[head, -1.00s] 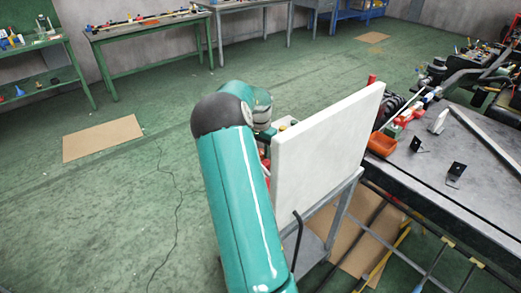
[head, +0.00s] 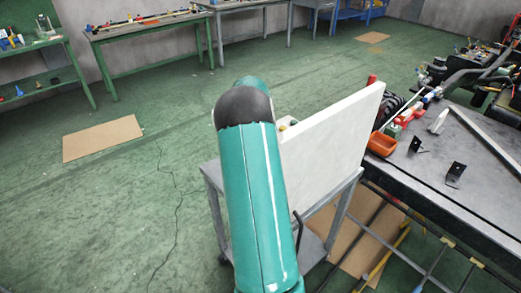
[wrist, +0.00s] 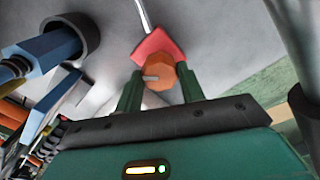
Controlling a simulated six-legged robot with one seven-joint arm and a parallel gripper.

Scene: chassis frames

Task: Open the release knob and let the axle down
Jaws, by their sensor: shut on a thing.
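In the wrist view, an orange faceted knob (wrist: 160,76) sits between the two green fingers of my gripper (wrist: 158,82), which is shut on it. A short pale bar marks the knob's face. A red squarish piece (wrist: 156,45) is right behind the knob, with a thin pale rod rising from it. I cannot tell which part is the axle. In the head view, my arm covers the work spot, and my gripper and the knob are hidden.
A pale upright panel (head: 335,130) stands on a grey cart (head: 325,240) beside my arm. In the wrist view, a blue part (wrist: 48,50) and dark ring (wrist: 76,36) are left. Open floor lies left.

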